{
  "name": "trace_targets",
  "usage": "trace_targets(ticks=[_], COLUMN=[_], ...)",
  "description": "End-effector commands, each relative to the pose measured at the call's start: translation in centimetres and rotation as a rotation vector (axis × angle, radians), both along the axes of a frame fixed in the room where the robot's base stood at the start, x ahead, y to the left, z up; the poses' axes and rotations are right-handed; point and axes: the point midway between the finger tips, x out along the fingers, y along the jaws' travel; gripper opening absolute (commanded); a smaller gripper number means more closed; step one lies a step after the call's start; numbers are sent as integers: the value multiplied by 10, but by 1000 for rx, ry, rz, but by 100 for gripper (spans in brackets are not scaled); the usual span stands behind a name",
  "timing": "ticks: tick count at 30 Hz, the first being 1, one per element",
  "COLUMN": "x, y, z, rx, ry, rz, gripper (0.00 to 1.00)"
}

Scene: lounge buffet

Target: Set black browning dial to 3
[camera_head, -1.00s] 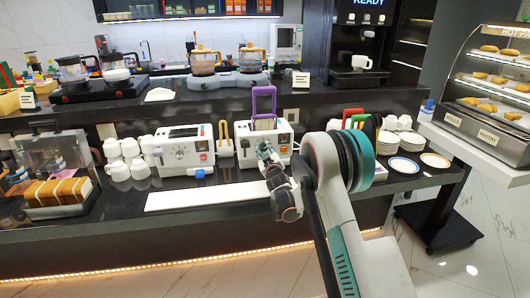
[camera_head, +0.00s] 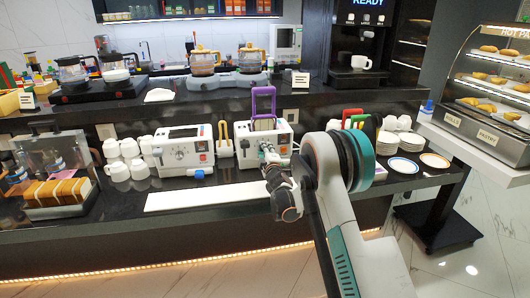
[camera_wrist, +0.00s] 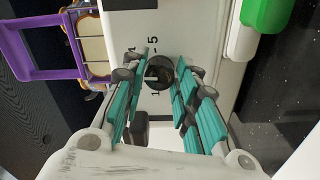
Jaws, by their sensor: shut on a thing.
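The black browning dial (camera_wrist: 161,71) is a small round knob on the front of the right-hand white toaster (camera_head: 243,150). In the wrist view the dial sits between the teal fingertips of my gripper (camera_wrist: 160,76), which is shut on it. A "5" and a "1" are printed beside the dial; the pointer's exact setting is too small to read. In the head view my gripper (camera_head: 268,154) is against the toaster's front and hides the dial.
A purple-handled bread rack (camera_wrist: 50,75) is at this toaster's top. A second white toaster (camera_head: 180,152) stands to the left. A white board (camera_head: 205,196) lies in front, with white cups (camera_head: 125,155) at the left and plates (camera_head: 404,165) at the right.

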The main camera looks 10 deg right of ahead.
Motion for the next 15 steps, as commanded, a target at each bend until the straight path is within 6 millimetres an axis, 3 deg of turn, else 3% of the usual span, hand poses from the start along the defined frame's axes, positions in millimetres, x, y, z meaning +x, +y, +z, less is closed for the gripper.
trace_targets(ticks=[15], x=[0], y=[0], z=[-1], rx=[-63], ry=[1], rz=[-1], gripper=[2])
